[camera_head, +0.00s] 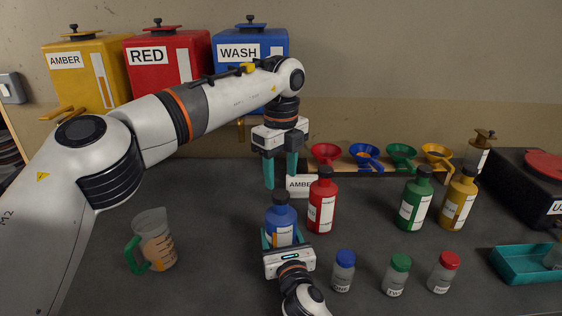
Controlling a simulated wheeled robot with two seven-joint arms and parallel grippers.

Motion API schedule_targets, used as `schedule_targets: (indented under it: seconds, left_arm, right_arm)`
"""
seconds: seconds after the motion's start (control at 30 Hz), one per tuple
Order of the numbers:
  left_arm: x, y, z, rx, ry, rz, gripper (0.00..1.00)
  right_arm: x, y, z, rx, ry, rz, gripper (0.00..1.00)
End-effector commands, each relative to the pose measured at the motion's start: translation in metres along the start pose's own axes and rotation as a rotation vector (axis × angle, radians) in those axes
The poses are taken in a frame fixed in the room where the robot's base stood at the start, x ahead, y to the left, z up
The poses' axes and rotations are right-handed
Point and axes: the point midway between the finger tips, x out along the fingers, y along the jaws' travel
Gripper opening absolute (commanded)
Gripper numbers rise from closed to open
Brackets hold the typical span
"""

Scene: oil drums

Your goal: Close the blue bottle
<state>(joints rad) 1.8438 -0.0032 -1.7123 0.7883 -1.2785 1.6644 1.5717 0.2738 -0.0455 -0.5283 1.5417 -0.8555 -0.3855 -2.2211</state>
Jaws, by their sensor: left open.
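The blue bottle (281,218) stands upright at the middle of the table, with a white label on its front. My left gripper (280,185) points down above and slightly behind the cap. Its fingers are apart, with nothing between them, and clear of the bottle.
A red bottle (321,208) stands close right of the blue one. Green (414,205) and yellow (457,205) bottles stand farther right. Small jars (343,273) are in front. A measuring jug (156,243) stands left. Funnels (365,155) sit on a rack behind. A teal tray (520,265) is right.

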Motion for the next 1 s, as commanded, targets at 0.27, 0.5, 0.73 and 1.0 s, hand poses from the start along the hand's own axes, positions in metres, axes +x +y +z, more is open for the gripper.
schedule_targets:
  seconds: [0.27, 0.5, 0.73, 1.0]
  left_arm:
    - [0.044, -0.001, 0.0, 0.0, -0.002, -0.002, 0.52]
    - [0.059, 0.0, 0.0, 0.0, -0.001, 0.0, 0.52]
    - [0.06, 0.0, 0.0, 0.0, -0.001, 0.0, 0.52]
    - [0.06, 0.0, 0.0, 0.0, -0.001, 0.0, 0.14]
  right_arm:
    - [0.0, 0.0, -0.001, 0.0, 0.001, 0.0, 0.01]
    - [0.0, 0.0, -0.001, 0.0, 0.001, 0.0, 0.01]
    - [0.0, 0.0, -0.001, 0.0, 0.001, 0.0, 0.01]
    - [0.0, 0.0, -0.001, 0.0, 0.001, 0.0, 0.01]
